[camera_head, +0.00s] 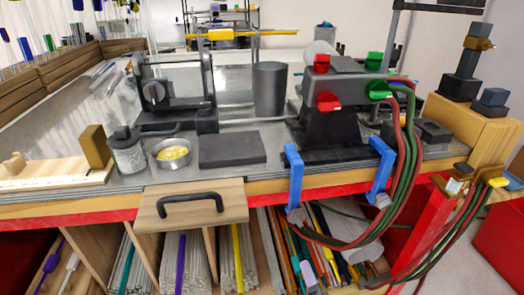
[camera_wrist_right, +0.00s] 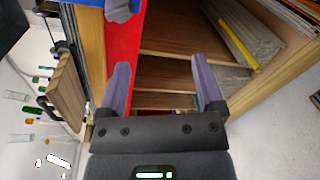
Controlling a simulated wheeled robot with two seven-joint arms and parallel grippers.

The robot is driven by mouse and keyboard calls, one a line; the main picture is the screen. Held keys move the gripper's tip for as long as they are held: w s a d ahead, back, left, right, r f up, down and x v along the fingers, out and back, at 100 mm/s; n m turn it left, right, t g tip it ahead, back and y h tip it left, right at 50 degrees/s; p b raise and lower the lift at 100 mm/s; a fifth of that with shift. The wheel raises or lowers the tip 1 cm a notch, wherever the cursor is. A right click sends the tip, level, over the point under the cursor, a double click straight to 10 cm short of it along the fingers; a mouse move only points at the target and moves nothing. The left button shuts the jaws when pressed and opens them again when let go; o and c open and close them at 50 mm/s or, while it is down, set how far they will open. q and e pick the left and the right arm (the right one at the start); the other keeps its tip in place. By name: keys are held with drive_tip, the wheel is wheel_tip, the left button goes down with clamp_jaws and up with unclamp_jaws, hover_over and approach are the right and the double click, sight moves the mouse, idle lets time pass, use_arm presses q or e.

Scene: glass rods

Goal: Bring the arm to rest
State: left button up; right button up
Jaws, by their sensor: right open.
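Most of my right arm is outside the head view. My left gripper is in neither view.
The bench's red front edge (camera_head: 90,215) runs above the shelves. A wooden board with a black handle (camera_head: 190,200) juts forward. Blue clamps (camera_head: 293,172) and red and green hoses (camera_head: 405,150) hang at the edge. Bundled rods (camera_head: 185,262) fill the shelves.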

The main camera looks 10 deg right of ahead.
drive_tip(key=s+d+f+m+g, duration=0.1)
drive_tip(key=s+f+m+g, duration=0.4)
drive_tip(key=f, duration=0.7)
drive_tip(key=s+d+f+m+g, duration=0.1)
drive_tip(key=s+f+m+g, duration=0.5)
drive_tip(key=f, duration=0.6)
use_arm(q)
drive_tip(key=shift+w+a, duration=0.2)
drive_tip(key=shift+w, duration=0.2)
use_arm(e)
drive_tip(key=s+d+f+m+g, duration=0.1)
drive_tip(key=s+f+m+g, duration=0.1)
drive_tip(key=s, duration=0.6)
drive_tip(key=s+d+f+m+g, duration=0.1)
drive_tip(key=s+f+m, duration=0.3)
drive_tip(key=s, duration=0.3)
drive_tip(key=s+d+f+m+g+h, duration=0.1)
drive_tip(key=s+d+f+m+g, duration=0.1)
drive_tip(key=s, duration=0.6)
drive_tip(key=shift+s+f+m+g, duration=0.3)
drive_tip(key=shift+f+m, duration=0.3)
drive_tip(key=shift+f, duration=0.2)
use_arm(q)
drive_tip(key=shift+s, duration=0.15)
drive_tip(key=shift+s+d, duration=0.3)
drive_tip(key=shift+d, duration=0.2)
use_arm(e)
drive_tip(key=shift+w, duration=0.1)
